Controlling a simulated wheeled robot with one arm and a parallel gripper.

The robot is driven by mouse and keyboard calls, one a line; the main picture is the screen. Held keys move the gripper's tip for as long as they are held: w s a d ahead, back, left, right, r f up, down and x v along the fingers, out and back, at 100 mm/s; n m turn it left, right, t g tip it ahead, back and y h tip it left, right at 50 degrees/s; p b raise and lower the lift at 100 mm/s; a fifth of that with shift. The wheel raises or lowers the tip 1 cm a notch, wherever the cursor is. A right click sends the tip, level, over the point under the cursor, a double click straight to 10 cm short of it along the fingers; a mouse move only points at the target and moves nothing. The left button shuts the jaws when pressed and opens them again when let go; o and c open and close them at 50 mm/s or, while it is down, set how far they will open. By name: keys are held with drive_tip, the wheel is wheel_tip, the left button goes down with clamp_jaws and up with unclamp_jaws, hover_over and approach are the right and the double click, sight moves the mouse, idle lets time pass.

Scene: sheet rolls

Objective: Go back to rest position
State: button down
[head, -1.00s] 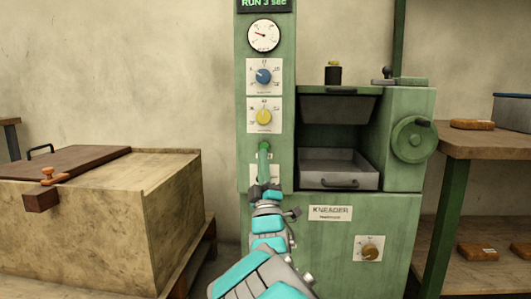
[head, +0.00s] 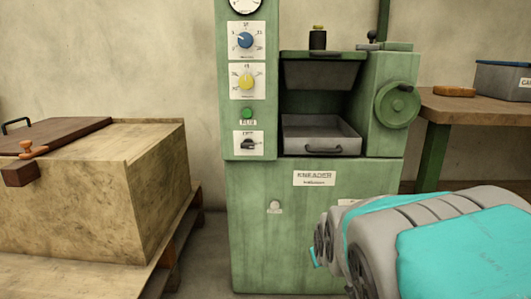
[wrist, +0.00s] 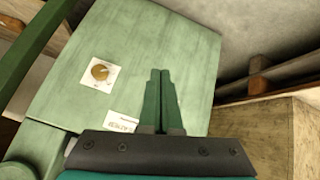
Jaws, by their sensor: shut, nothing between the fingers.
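My gripper (wrist: 159,75) shows in the wrist view with its two green fingers together and nothing between them. It points over the green front of the kneader (wrist: 95,45), beside a brown knob (wrist: 101,71) on a white plate. I cannot tell its distance from that front. In the head view my grey and turquoise arm fills the lower right, and the fingers do not show there. The kneader (head: 300,240) stands in the middle, with its blue dial (head: 245,40), yellow dial (head: 246,82), green run button (head: 247,113) and black switch (head: 249,144) in clear view.
A large wooden chest (head: 80,215) with a dark lid stands at the left on a low pallet. A wooden table (head: 470,108) at the right carries a grey-blue box (head: 503,80) and a brown block (head: 454,91). Bare floor shows between chest and kneader.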

drive_tip(key=s+d+f+m+g, duration=0.1)
drive_tip(key=s+f+g, duration=0.3)
drive_tip(key=s, duration=1.2)
drive_tip(key=s+f+m+g, duration=0.2)
drive_tip(key=s+g, duration=0.4)
drive_tip(key=s, duration=1)
wheel_tip(320, 180, up, 16)
drive_tip(key=p, duration=1.5)
drive_tip(key=shift+f+y, duration=0.25)
drive_tip(key=shift+y, duration=0.15)
drive_tip(key=shift+s+d, duration=0.1)
drive_tip(key=c, duration=1.6)
unclamp_jaws()
